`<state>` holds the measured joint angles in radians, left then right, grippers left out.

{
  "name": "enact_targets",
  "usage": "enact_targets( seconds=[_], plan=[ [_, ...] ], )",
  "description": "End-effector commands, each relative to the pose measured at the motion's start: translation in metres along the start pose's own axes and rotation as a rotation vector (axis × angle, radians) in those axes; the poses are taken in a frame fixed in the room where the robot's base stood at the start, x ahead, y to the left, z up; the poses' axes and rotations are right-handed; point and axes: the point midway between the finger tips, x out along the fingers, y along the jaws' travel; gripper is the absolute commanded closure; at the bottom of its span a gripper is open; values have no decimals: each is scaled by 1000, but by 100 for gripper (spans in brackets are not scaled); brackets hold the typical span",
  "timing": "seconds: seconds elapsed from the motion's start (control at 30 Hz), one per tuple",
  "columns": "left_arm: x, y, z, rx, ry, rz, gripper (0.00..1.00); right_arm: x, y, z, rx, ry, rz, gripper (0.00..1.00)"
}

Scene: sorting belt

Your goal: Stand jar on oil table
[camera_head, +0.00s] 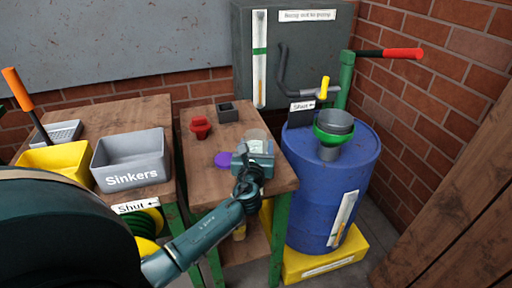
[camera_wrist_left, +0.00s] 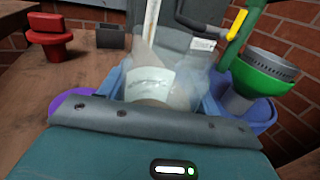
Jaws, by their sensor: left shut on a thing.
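A clear jar (camera_head: 257,135) with a pale label is at the right side of the small wooden table (camera_head: 199,160), which appears to be the oil table. My left gripper (camera_head: 254,154) reaches over this table and is shut on the jar. In the left wrist view the jar (camera_wrist_left: 152,82) is upright between the fingers, its lower part hidden by the gripper body. I cannot tell whether its base touches the tabletop. A purple disc (camera_head: 223,159) lies on the table just left of the gripper. My right gripper is not in view.
A red knob-like piece (camera_head: 200,127) and a dark square holder (camera_head: 228,112) stand at the table's back. A blue drum (camera_head: 318,205) with a green funnel (camera_head: 332,139) stands close on the right. A grey Sinkers bin (camera_head: 130,165) and yellow bin (camera_head: 58,162) are on the left bench.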

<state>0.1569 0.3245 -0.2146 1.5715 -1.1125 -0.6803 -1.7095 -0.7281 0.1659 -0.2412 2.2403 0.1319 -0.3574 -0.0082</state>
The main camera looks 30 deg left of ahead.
Motion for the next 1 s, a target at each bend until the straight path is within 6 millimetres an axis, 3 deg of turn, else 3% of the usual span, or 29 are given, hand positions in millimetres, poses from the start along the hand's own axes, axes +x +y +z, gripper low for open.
enact_targets(
  seconds=[0.27, 0.57, 0.77, 1.0],
  plan=[
    [0, 0, 0, 1, 0, 0, 15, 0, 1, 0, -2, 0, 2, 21],
    [0, 0, 4, 0, -1, 0, 15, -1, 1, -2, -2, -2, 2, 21],
    [-29, 0, 2, 1, 2, -2, 15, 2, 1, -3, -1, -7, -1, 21],
    [-82, 0, 1, 0, 3, -2, 15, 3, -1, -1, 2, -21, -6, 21]
  ],
)
